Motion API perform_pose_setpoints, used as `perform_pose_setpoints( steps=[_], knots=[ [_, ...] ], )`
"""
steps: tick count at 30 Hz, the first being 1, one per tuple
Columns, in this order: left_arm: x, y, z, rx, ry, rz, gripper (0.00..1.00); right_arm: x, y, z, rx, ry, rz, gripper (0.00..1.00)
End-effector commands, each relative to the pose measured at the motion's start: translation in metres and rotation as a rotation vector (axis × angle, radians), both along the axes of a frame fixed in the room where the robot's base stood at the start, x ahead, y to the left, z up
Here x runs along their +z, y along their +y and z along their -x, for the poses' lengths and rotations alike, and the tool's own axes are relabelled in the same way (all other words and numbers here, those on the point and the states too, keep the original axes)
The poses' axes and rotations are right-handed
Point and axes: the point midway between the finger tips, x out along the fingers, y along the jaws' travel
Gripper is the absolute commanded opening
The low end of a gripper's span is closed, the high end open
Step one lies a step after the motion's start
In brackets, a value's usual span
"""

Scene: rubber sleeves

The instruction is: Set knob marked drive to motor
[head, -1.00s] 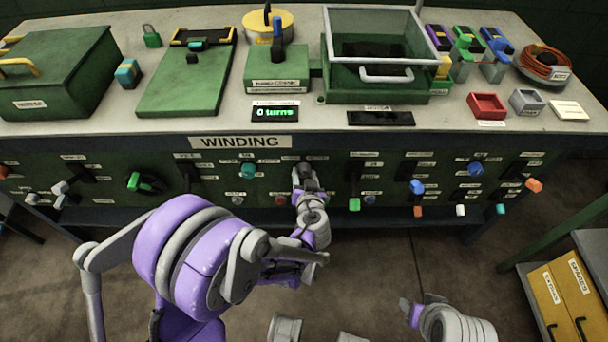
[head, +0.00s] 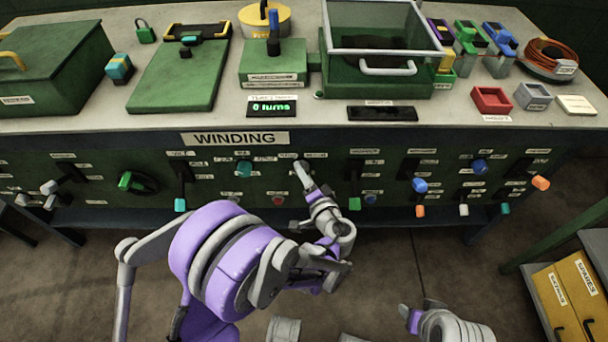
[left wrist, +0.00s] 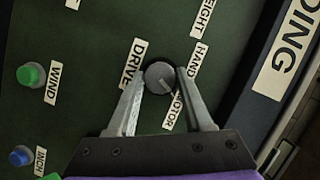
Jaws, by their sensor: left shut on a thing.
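The drive knob (left wrist: 160,76) is a round grey knob on the dark green panel, beside the DRIVE label (left wrist: 133,62). The HAND label (left wrist: 199,60) and the MOTOR label (left wrist: 174,110) are on its other side. A pale mark on the knob points to the lower right in the left wrist view, roughly toward MOTOR. My left gripper (left wrist: 162,88) is shut on the knob, one finger on each side. In the head view my left gripper (head: 303,176) is at the panel below the WINDING sign and hides most of the knob. My right gripper (head: 409,314) hangs low, away from the panel; its jaws are unclear.
A green WIND button (left wrist: 31,75) and a blue INCH button (left wrist: 20,156) are left of the knob in the wrist view. The display (head: 272,107) reads 0 turns.

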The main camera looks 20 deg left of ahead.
Motion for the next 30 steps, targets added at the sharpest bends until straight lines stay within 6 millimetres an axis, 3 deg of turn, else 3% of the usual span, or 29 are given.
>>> perform_pose_setpoints(
  steps=[9, 24, 25, 30],
  knots=[
    [-0.0013, -0.0005, -0.0001, -0.001, 0.029, -0.103, 0.00, -0.0070, 0.0000, -0.0010, 0.000, 0.002, 0.000, 0.50],
    [-0.0008, -0.0002, 0.0000, 0.000, 0.035, -0.121, 0.00, -0.0076, 0.0000, -0.0010, 0.000, 0.002, 0.000, 0.50],
    [-0.0008, -0.0002, 0.0000, 0.000, 0.035, -0.121, 0.52, -0.0075, 0.0000, -0.0011, 0.000, 0.002, 0.000, 0.50],
    [-0.0007, -0.0002, 0.0000, 0.000, 0.035, -0.121, 0.81, -0.0076, 0.0000, -0.0010, 0.000, 0.002, 0.000, 0.50]
  ],
)
